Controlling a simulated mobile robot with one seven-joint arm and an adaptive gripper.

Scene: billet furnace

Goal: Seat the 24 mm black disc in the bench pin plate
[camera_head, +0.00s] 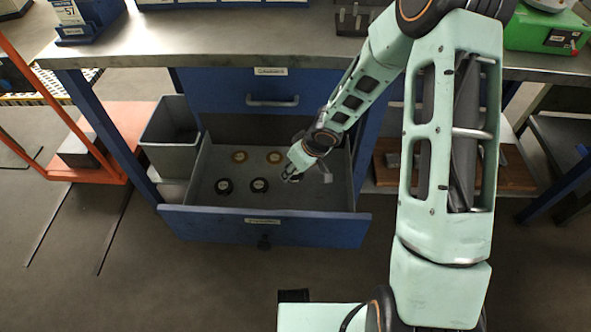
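Two black discs, a left one (224,186) and a right one (260,185), lie in the open drawer. Their marks are too small to read, so I cannot tell which is 24 mm. My gripper (291,178) is low inside the drawer, to the right of the right black disc. Its fingers are small and partly hidden, so I cannot tell whether they are open or hold anything. A grey block with upright pins (352,19), which looks like the pin plate, stands on the bench top near the back edge of the view.
The drawer front (220,226) and side walls surround my gripper. A grey bin (170,135) stands left of the drawer.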

